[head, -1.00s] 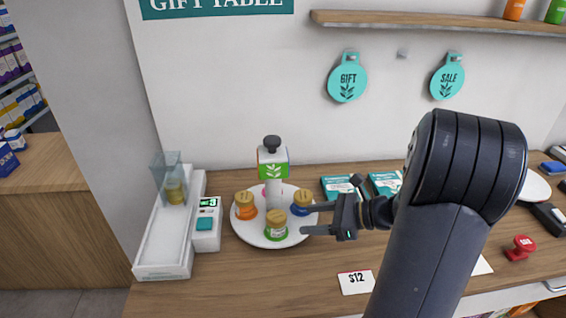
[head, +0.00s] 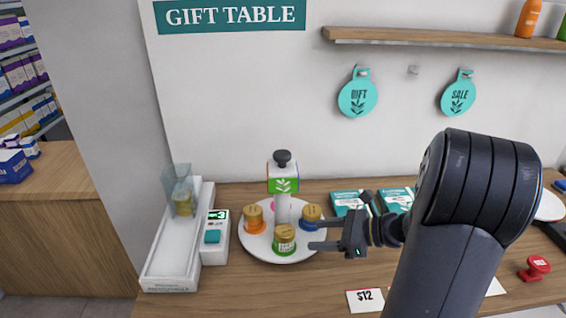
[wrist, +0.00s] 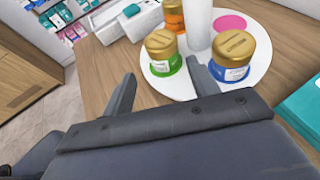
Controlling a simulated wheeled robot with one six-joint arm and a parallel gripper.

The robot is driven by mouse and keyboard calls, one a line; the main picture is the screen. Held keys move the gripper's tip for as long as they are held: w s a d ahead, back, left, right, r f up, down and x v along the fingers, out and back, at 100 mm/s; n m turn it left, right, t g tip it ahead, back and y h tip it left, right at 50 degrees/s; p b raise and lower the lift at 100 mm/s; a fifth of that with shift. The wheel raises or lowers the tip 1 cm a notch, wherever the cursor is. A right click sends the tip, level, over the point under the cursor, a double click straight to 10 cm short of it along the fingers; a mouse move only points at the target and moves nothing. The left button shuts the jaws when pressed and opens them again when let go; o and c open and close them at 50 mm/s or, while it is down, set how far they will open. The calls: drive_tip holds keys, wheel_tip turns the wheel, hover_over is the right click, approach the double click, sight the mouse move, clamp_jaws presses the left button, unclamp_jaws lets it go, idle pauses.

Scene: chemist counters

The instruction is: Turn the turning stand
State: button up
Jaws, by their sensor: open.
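The turning stand is a round white plate (head: 262,250) with a central post (head: 283,207), a green-and-white leaf sign and a dark knob (head: 282,158) on top. Gold-lidded jars stand on it: orange (head: 254,219) at left, green (head: 284,241) in front, blue (head: 311,216) at right. A pink spot (wrist: 231,22) on the plate shows in the wrist view. My gripper (head: 318,236) is open and empty at the plate's right edge, fingers pointing left. One finger is close to the blue jar; I cannot tell if it touches. In the wrist view the green (wrist: 163,53) and blue (wrist: 231,56) jars are ahead of the fingers.
A white tray (head: 160,282) with a clear bin (head: 181,190) and a small device with a green display (head: 214,240) stand left of the stand. Teal boxes (head: 348,202) lie behind my gripper. A $12 card (head: 365,300) is in front. A red stamp (head: 535,268) is at right.

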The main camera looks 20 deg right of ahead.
sight(282, 158)
drive_tip(key=shift+o, duration=0.4)
drive_tip(key=w+r+m+t+p, duration=0.1)
drive_tip(key=w+r+m+t, duration=0.1)
drive_tip(key=r, duration=0.5)
drive_tip(key=w+r+m+t+h, duration=0.1)
drive_tip(key=w+r+m+t, duration=0.1)
drive_tip(key=r+t, duration=0.3)
wheel_tip(282, 158, up, 2)
drive_tip(key=shift+a+r+p, duration=0.2)
drive_tip(key=shift+a+p, duration=0.15)
drive_tip(key=shift+p, duration=0.05)
drive_tip(key=p+x, duration=0.1)
drive_tip(key=x, duration=0.9)
drive_tip(key=shift+w+a+r+p, duration=0.1)
drive_tip(key=shift+w+p, duration=0.25)
drive_tip(key=shift+w, duration=0.1)
drive_tip(key=shift+c, duration=0.2)
clamp_jaws()
